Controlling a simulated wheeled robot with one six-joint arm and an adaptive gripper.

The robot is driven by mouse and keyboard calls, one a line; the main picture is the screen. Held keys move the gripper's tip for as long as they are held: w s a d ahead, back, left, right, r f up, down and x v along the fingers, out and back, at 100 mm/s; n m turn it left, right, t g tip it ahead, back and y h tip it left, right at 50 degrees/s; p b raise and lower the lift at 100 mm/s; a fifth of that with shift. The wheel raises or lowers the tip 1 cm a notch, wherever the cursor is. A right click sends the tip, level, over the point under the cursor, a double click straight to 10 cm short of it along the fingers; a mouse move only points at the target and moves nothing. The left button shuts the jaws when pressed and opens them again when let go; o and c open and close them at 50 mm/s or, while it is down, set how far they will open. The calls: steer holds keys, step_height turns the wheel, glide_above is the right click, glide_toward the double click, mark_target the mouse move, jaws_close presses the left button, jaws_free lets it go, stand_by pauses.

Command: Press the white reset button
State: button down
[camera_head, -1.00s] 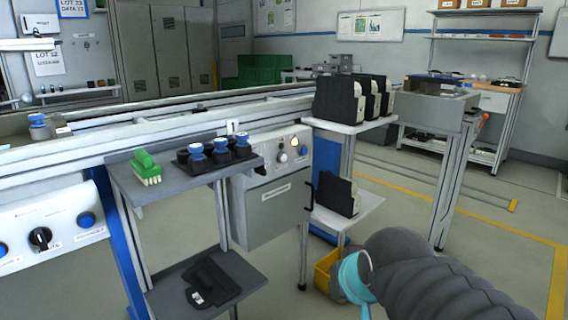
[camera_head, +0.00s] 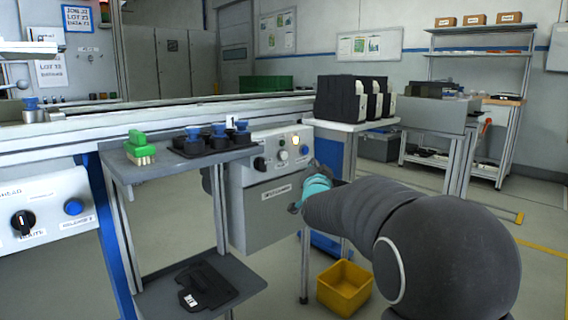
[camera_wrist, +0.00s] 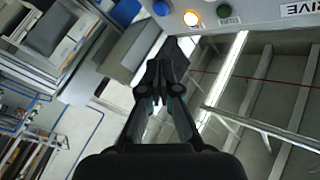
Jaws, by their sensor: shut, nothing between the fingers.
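The grey control box (camera_head: 286,197) hangs under the conveyor rail, with several round controls on its sloped face. A small pale, whitish button (camera_head: 283,155) sits in the middle. A lit, glowing button or lamp (camera_head: 296,141) is above and right of it. It also glows amber-white in the wrist view (camera_wrist: 191,18), between a blue and a dark green button. The pale button cannot be made out there. My gripper (camera_wrist: 172,48) is shut and empty, its tips just below the panel and apart from the buttons. In the head view my arm mostly hides it.
A grey shelf (camera_head: 133,177) with a green-handled brush (camera_head: 139,147) and blue-topped parts (camera_head: 219,130) stands left of the box. A white table (camera_head: 340,126) with dark cases is at the right. A yellow bin (camera_head: 345,287) sits on the floor below my arm.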

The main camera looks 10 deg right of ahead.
mark_target(284, 155)
steer(key=shift+w, duration=0.1)
steer(key=shift+r, duration=0.1)
steer(key=w+a+p, duration=0.5)
steer(key=w, duration=0.2)
stand_by(0.6)
steer(key=shift+w+a, duration=0.15)
steer(key=shift+w, duration=0.05)
stand_by(1.2)
steer(key=shift+w+a, duration=0.15)
steer(key=shift+w, duration=0.05)
